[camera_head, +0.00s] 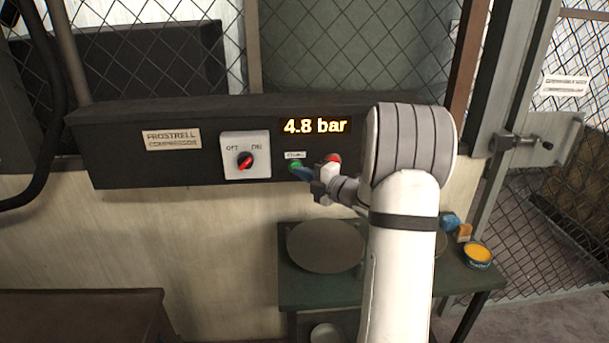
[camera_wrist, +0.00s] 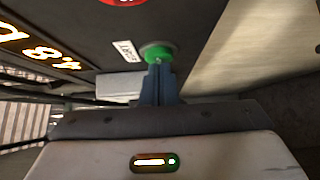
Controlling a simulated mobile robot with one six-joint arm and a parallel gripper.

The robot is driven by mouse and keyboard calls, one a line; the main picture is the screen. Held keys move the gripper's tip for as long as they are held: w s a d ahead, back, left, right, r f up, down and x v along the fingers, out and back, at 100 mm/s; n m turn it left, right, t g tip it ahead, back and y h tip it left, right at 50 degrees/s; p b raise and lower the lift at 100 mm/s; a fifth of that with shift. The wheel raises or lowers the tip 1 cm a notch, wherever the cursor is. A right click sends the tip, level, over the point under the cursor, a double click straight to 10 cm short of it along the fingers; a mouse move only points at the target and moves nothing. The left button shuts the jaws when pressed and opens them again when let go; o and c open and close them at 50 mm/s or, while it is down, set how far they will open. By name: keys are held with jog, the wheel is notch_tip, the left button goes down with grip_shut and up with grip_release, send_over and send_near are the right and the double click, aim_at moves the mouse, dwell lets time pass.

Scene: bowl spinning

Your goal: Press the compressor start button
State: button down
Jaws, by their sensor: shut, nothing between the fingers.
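The green start button (camera_head: 295,168) sits on the dark compressor panel (camera_head: 105,170), below a small white label. It also shows in the wrist view (camera_wrist: 157,52), right at the tips of my gripper. My gripper (camera_head: 303,173) is shut and empty, its fingertips at the button; in the wrist view the shut fingers (camera_wrist: 158,72) overlap the button's lower edge. I cannot tell whether the button is pushed in. A red button (camera_head: 333,158) is to the right of the green one, partly hidden by my wrist. The display (camera_head: 314,126) reads 4.8 bar.
A rotary switch (camera_head: 245,158) with OFT and ON marks is left of the buttons, its red pointer tilted. Below the panel stands a green table (camera_head: 300,290) with a round dark disc (camera_head: 325,246) and a yellow-filled tin (camera_head: 478,256). A wire-mesh fence is behind.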

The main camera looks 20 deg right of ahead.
jog(key=shift+w+d+r+b, duration=0.35)
jog(key=shift+w+b, duration=0.3)
jog(key=shift+b, duration=0.45)
jog(key=s+d+b, duration=0.3)
jog(key=s+b, duration=0.1)
jog(key=s, duration=0.9)
jog(key=shift+f, duration=0.3)
